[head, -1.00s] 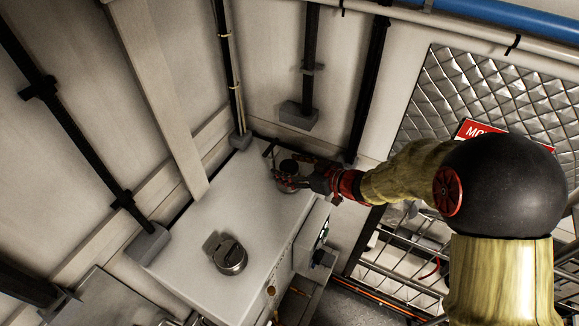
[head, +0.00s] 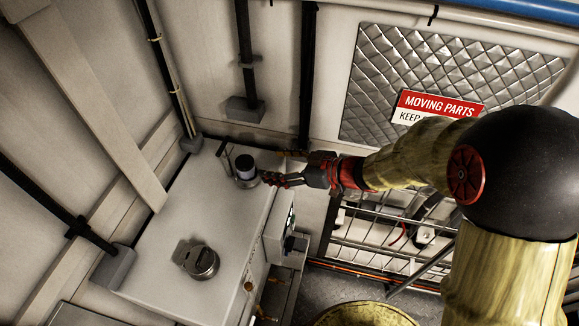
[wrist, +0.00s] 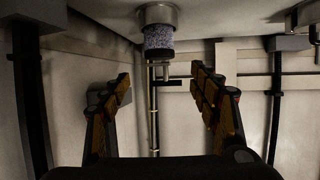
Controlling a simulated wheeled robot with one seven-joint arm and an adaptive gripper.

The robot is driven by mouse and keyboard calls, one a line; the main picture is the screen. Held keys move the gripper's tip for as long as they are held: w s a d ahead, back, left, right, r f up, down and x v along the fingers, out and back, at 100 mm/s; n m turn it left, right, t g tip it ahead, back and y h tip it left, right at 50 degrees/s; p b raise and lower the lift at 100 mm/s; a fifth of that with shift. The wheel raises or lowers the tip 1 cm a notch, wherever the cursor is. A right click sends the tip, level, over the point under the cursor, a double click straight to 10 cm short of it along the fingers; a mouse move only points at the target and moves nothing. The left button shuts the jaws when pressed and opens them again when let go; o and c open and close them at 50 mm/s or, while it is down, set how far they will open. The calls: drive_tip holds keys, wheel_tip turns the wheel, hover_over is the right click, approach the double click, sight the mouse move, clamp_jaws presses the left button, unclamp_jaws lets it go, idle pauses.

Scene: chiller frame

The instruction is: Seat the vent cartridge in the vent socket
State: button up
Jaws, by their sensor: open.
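The vent cartridge (head: 246,164), a speckled grey cylinder with a dark cap, stands upright at the far end of the white cabinet top. Its lower end is inside a metal ring, the vent socket (head: 246,182); how deep it sits I cannot tell. In the wrist view, which looks upside down, the cartridge (wrist: 158,38) hangs from the socket (wrist: 157,14). My gripper (head: 268,180) is to the right of the cartridge and apart from it. In the wrist view the fingers of my gripper (wrist: 161,82) are spread, with nothing between them.
A second round metal fitting with a raised lid (head: 203,262) is on the near part of the cabinet top (head: 190,215). A thin dark bracket (head: 224,152) stands just left of the cartridge. Wall conduits rise behind. A grey box is on the cabinet's right side.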

drive_tip(key=shift+r, duration=0.1)
drive_tip(key=w+d+r+m+t+h, duration=0.3)
drive_tip(key=d+r+h, duration=0.2)
drive_tip(key=d, duration=0.3)
drive_tip(key=w+d+r+m+t+h, duration=0.2)
drive_tip(key=d+r+h, duration=0.2)
drive_tip(key=d+r, duration=0.25)
drive_tip(key=s+d+r+m+g+h, duration=0.1)
drive_tip(key=s+d+r+m+h, duration=0.25)
drive_tip(key=s+d, duration=0.45)
drive_tip(key=s+a+f+m+g, duration=0.1)
drive_tip(key=s+a+g, duration=0.1)
drive_tip(key=s, duration=0.7)
drive_tip(key=s+a+f+m+g, duration=0.1)
drive_tip(key=s+a+m+g, duration=0.1)
drive_tip(key=s, duration=0.8)
drive_tip(key=shift+s+g+y, duration=0.3)
drive_tip(key=shift+g+y, duration=0.15)
drive_tip(key=shift+g, duration=0.15)
drive_tip(key=shift+a+f+m, duration=0.1)
drive_tip(key=shift+m, duration=0.15)
